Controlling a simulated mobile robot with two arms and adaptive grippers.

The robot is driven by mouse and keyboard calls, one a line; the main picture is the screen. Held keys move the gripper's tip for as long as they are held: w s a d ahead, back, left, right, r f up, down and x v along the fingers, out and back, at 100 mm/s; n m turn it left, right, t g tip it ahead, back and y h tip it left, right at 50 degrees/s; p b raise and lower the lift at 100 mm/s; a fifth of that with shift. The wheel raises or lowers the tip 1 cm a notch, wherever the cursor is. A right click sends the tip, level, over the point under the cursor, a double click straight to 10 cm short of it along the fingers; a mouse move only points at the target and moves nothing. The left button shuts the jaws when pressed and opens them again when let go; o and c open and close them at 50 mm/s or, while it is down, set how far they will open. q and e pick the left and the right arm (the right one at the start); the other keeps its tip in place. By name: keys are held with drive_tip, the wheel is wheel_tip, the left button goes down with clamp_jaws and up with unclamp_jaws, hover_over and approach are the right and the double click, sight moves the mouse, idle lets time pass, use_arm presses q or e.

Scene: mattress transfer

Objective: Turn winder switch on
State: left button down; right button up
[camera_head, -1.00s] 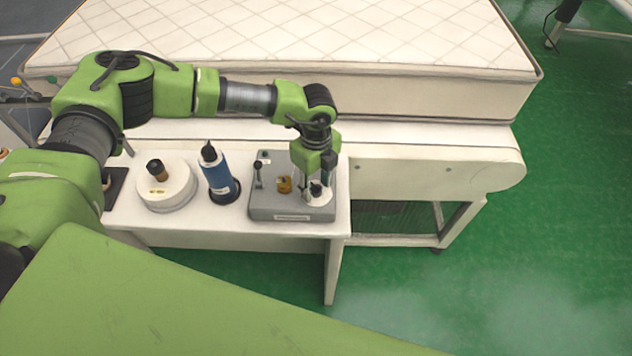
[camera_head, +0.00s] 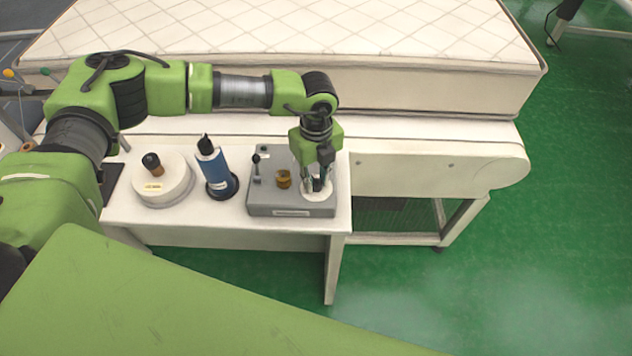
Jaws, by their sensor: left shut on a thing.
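A grey box (camera_head: 262,196) stands on the right end of the small white table. It carries a lever with a dark tip (camera_head: 256,169), a brass knob (camera_head: 284,179) and a round white plate (camera_head: 318,194) at its right. I take the box to be the winder's control unit. My left gripper (camera_head: 317,184) points down over the white plate and is shut on a small dark knob there. The fingers mostly hide the knob, so its setting cannot be seen. My right gripper is out of view.
On the white table (camera_head: 222,222), a blue bottle-shaped thing (camera_head: 214,172) and a round white device with a brown knob (camera_head: 163,184) stand left of the box. A quilted mattress (camera_head: 400,40) lies on the conveyor behind. Green floor is free at right.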

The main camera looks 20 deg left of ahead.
sight(317, 179)
use_arm(q)
drive_tip(key=m+b, duration=0.3)
drive_tip(key=b, duration=0.1)
drive_tip(key=m+b, duration=0.8)
drive_tip(key=shift+d+f, duration=0.1)
drive_tip(key=shift+f, duration=0.15)
drive_tip(key=shift+r+m+b, duration=0.15)
drive_tip(key=shift+m+b, duration=0.85)
drive_tip(key=shift+m, duration=0.05)
drive_tip(key=shift+r+m+b, duration=0.1)
drive_tip(key=shift+m+b, duration=0.9)
drive_tip(key=shift+m, duration=0.05)
drive_tip(key=c, duration=1.8)
unclamp_jaws()
wheel_tip(317, 179, up, 12)
drive_tip(key=shift+r, duration=0.1)
